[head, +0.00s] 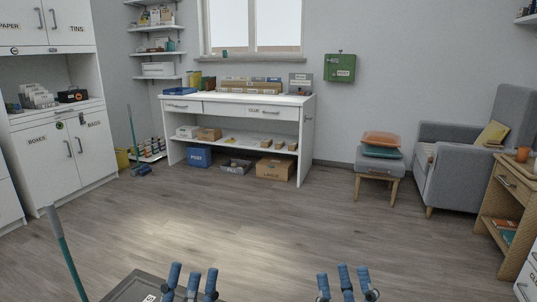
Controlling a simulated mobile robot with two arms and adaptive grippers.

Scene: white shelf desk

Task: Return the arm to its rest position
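My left gripper (193,282) shows at the bottom edge, left of the middle. Its blue-tipped fingers point away from me and stand apart, with nothing between them. My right gripper (345,281) shows at the bottom edge, right of the middle. Its blue-tipped fingers are also spread and empty. Both grippers are low in front of me, side by side and apart, clear of the furniture. The rest of both arms is below the picture.
A white shelf desk (308,123) with boxes stands at the back wall. A white cabinet (91,160) is at the left, a grey armchair (455,160) and a wicker-sided table (508,205) at the right. A stool (377,168) holds cushions. The middle floor is clear.

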